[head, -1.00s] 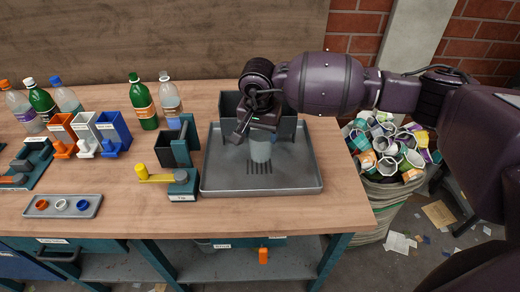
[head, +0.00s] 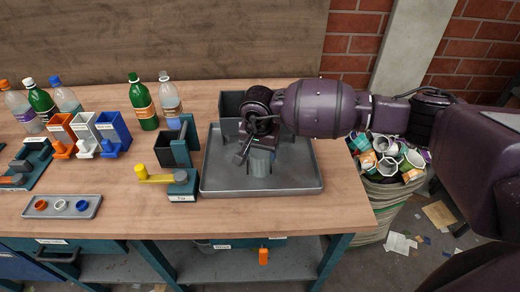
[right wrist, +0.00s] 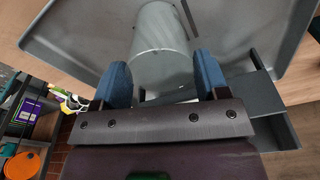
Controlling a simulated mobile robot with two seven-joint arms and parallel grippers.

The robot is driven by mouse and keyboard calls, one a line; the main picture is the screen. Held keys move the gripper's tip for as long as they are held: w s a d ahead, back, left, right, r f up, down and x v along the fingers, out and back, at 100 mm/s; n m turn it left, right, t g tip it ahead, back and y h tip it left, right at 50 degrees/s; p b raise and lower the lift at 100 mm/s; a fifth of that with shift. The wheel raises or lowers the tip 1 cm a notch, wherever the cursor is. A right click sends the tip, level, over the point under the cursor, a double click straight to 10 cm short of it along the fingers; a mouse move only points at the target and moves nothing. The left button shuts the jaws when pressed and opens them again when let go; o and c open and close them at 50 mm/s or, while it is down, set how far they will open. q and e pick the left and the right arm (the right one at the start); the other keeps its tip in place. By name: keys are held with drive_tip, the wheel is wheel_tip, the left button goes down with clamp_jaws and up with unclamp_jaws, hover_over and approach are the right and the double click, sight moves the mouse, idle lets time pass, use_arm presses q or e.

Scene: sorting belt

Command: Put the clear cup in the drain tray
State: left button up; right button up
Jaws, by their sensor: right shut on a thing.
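The clear cup (head: 262,163) is a pale, see-through cylinder in the drain tray area, over the drain slots. My right gripper (head: 261,145) is above it with its jaws shut on the cup. In the right wrist view the cup (right wrist: 160,42) lies between the two blue fingers of the right gripper (right wrist: 161,68). The drain tray (head: 222,181) is a grey metal tray with a low rim; it also shows in the right wrist view (right wrist: 85,28). I cannot tell for sure whether the cup's base touches the tray floor. My left gripper is not in view.
A grey bin (head: 232,105) stands at the tray's back. Left of the tray are a dark box (head: 172,150) and a device with a yellow lever (head: 155,178). Several bottles and coloured holders are further left. A sack of used cups (head: 395,175) stands right of the table.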

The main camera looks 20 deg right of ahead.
drive_tip(key=o, duration=0.9)
drive_tip(key=shift+f, duration=0.1)
wheel_tip(320, 180, up, 12)
drive_tip(key=s, duration=0.1)
drive_tip(key=shift+a, duration=0.35)
drive_tip(key=shift+s+a, duration=0.1)
drive_tip(key=shift+s, duration=0.05)
